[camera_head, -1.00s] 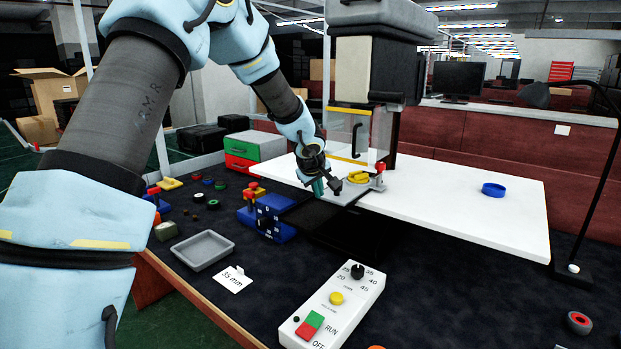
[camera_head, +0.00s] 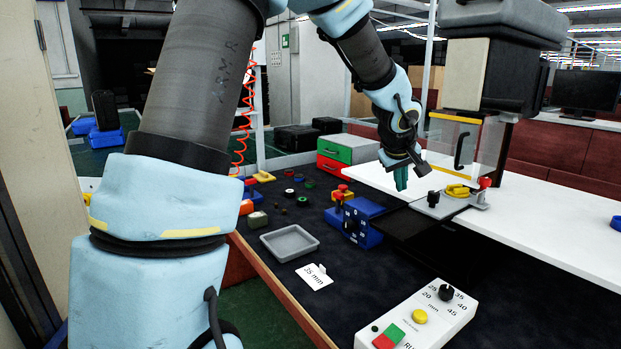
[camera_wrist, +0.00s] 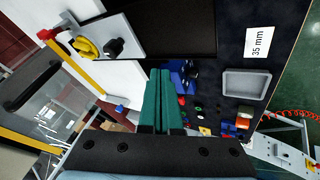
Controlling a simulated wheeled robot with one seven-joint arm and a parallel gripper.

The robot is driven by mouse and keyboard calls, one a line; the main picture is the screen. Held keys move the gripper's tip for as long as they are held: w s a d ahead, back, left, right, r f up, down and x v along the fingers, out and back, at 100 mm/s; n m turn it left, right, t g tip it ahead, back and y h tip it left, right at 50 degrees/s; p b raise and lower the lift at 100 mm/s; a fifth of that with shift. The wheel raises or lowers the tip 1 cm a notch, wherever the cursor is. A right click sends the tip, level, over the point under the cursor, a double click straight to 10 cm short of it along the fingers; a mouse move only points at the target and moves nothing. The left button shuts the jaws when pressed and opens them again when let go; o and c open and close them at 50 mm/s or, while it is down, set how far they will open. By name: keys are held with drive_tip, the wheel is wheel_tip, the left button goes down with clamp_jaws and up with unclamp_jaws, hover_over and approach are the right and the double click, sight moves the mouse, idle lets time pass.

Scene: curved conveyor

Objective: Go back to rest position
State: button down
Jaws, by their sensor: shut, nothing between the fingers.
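My gripper (camera_head: 401,178) has teal fingers and hangs over the near left part of the white board, left of the yellow clamp piece (camera_head: 457,190). In the wrist view the fingers (camera_wrist: 160,98) lie side by side, shut and with nothing held. Below and left of the gripper stands a blue block fixture (camera_head: 358,222) with red and yellow parts. The gripper is apart from both.
A grey tray (camera_head: 289,243), a "35 mm" card (camera_head: 314,277) and a control box (camera_head: 420,318) with buttons and a dial lie on the dark table. The machine with a clear guard (camera_head: 470,150) stands right of the gripper. Green and red drawers (camera_head: 346,150) stand behind.

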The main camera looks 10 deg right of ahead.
drive_tip(key=s+a+f+m+g+y, duration=0.1)
drive_tip(key=s+a+f+y, duration=0.1)
drive_tip(key=a, duration=0.9)
drive_tip(key=s+a+f+g+y, duration=0.1)
drive_tip(key=s+a+f, duration=0.15)
drive_tip(key=a, duration=0.95)
drive_tip(key=s+a+f+m+g, duration=0.1)
drive_tip(key=s+a+f+g, duration=0.1)
drive_tip(key=s+a, duration=0.8)
drive_tip(key=shift+s+a+f+y, duration=0.4)
drive_tip(key=shift+a+f, duration=0.35)
drive_tip(key=shift+a, duration=0.25)
